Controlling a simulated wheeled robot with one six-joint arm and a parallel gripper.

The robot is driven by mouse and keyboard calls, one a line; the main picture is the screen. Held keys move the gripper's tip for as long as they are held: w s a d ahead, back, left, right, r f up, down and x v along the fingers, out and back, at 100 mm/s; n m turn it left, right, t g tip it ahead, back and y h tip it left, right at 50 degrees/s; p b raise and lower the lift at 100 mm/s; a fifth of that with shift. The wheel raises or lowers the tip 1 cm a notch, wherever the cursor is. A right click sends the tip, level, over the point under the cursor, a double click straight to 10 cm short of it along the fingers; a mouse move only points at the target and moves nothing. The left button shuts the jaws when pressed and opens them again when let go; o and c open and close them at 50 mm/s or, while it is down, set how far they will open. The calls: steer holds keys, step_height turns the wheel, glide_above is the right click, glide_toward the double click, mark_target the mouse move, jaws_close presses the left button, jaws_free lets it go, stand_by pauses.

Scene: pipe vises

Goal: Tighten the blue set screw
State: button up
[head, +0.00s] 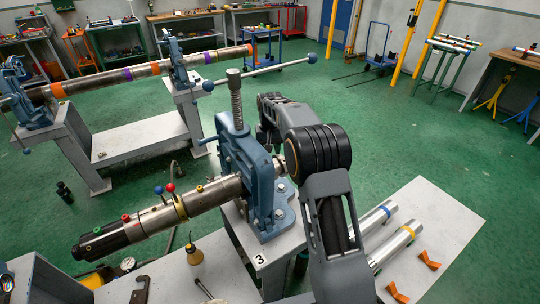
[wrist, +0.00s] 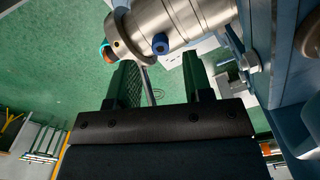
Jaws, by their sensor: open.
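The blue set screw (wrist: 161,43) is a short blue knob standing out from the steel pipe fitting (wrist: 190,18) in the wrist view. My gripper (wrist: 160,68) is open, with one dark green finger on each side. The screw shows just beyond the fingertips, near the middle of the gap, and nothing is between the jaws. In the head view the blue vise (head: 252,165) grips the steel pipe (head: 213,192). My arm hides my fingers and the blue screw there.
Levers with a red ball (head: 170,187) and a blue ball (head: 158,190) stand on the pipe left of the vise. The vise's handle bar (head: 262,71) reaches out above. Blue vise metal (wrist: 288,50) is close at the right in the wrist view.

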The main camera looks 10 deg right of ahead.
steer(key=shift+r, duration=2.25)
